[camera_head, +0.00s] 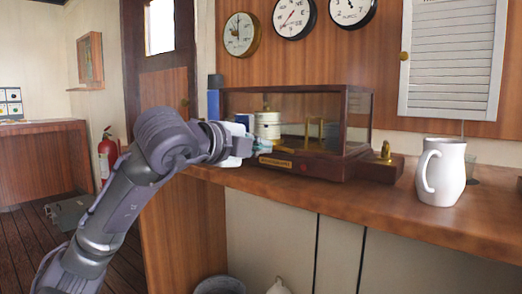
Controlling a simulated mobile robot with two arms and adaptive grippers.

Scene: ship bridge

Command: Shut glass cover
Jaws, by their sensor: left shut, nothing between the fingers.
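The glass cover (358,118) is a dark wood-framed case with clear panes, standing on a wooden base (330,168) with a brass plate on its front. Its frame looks level and down around the instrument, though the left front corner is hidden by my gripper. Inside are a pale drum (268,125) and brass parts (316,130). My left gripper (262,146) is shut and empty at the front left of the case, close to the glass. I cannot tell whether it touches. My right gripper is out of view.
The case stands on a wooden counter (400,206). A white jug (441,172) stands to the right, with a glass (470,170) behind it. A blue bottle (214,103) stands left of the case. A red extinguisher (107,153) is at the far left.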

